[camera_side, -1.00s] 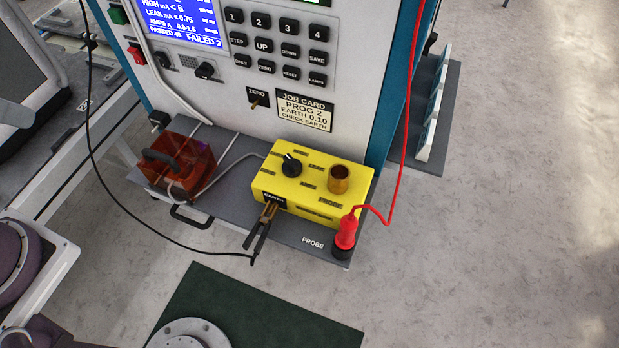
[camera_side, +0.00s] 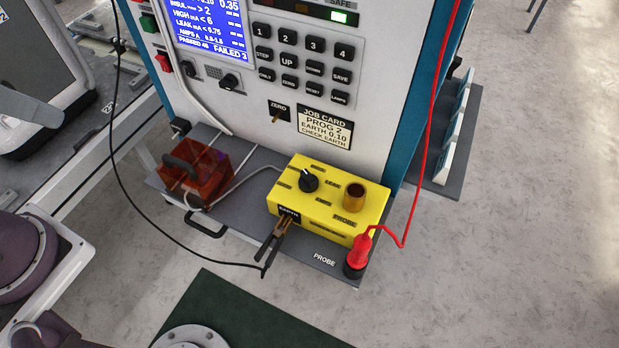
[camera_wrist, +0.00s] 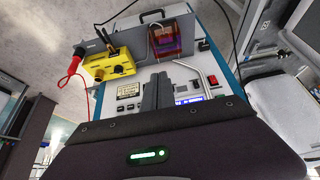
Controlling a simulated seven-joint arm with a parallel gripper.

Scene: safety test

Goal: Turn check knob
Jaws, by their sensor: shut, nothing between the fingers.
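The yellow check box (camera_side: 335,213) sits on the grey shelf at the front of the tester. Its black knob (camera_side: 309,180) has a white pointer mark and stands on the top face, left of a brass post (camera_side: 353,197). The pointer aims to the upper left in the side view. The box also shows upside down in the wrist view (camera_wrist: 112,66). My gripper (camera_wrist: 158,88) is shut and empty in the wrist view, in front of the tester panel and apart from the box. My fingers do not show in the side view.
A red probe (camera_side: 362,248) with a red cable stands at the shelf's right corner. A clamp (camera_side: 273,240) on a black cable is at the box's EARTH side. A clear red box (camera_side: 195,172) is left. The tester's keypad (camera_side: 301,60) and job card (camera_side: 325,127) are behind.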

